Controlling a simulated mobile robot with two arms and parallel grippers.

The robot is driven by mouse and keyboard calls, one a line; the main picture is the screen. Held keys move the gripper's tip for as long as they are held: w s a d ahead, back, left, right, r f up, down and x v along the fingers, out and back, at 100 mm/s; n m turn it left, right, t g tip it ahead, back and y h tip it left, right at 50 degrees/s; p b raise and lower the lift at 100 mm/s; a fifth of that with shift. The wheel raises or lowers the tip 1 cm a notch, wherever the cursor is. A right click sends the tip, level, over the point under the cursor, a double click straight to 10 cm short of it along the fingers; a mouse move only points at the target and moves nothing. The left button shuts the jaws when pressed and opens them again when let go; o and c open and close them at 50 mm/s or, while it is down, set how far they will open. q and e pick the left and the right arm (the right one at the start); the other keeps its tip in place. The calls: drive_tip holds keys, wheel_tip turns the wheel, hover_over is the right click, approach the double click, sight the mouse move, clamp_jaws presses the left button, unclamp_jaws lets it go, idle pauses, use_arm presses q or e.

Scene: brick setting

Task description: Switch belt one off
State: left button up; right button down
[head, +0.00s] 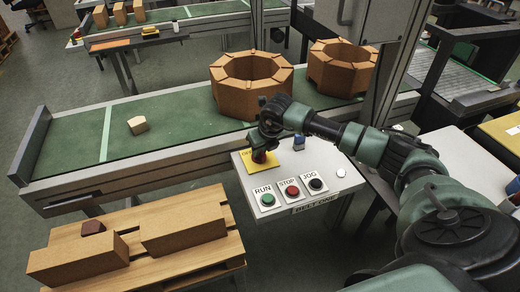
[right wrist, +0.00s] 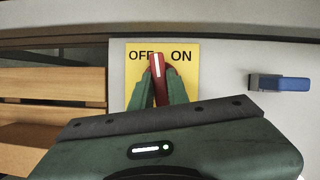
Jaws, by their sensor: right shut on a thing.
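The control panel (head: 328,172) stands in front of the near conveyor, with a "BELT ONE" label (head: 314,208) on its front edge. My right gripper (head: 261,148) is over the yellow switch plate (head: 246,171) on the panel. In the right wrist view its green fingers (right wrist: 158,88) are shut around the red switch handle (right wrist: 157,66). The plate (right wrist: 135,62) reads OFF on the left and ON on the right. The handle's white mark points up between the two words, leaning slightly toward OFF. My left gripper does not show.
Green RUN (head: 267,199), red STOP (head: 292,190) and black JOG (head: 316,184) buttons sit in front of the switch. A blue item (right wrist: 280,83) is right of it. The green belt (head: 165,130) carries brick rings (head: 250,85) and a small pale block (head: 138,125). A pallet (head: 135,245) stands front left.

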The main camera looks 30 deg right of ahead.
drive_tip(key=n+y+b, duration=0.1)
drive_tip(key=n+b, duration=0.1)
drive_tip(key=shift+w+d+f+b, duration=0.1)
drive_tip(key=shift+d+b, duration=0.05)
drive_tip(key=shift+b, duration=0.25)
drive_tip(key=n+y+b, duration=0.1)
drive_tip(key=n+b, duration=0.1)
drive_tip(key=n, duration=0.1)
drive_tip(key=shift+n, duration=0.4)
drive_tip(key=shift+r+n+y+b, duration=0.2)
drive_tip(key=shift+n+y+b, duration=0.1)
drive_tip(key=shift+n+b, duration=0.2)
drive_tip(key=c, duration=1.4)
unclamp_jaws()
drive_tip(key=shift+o, duration=0.2)
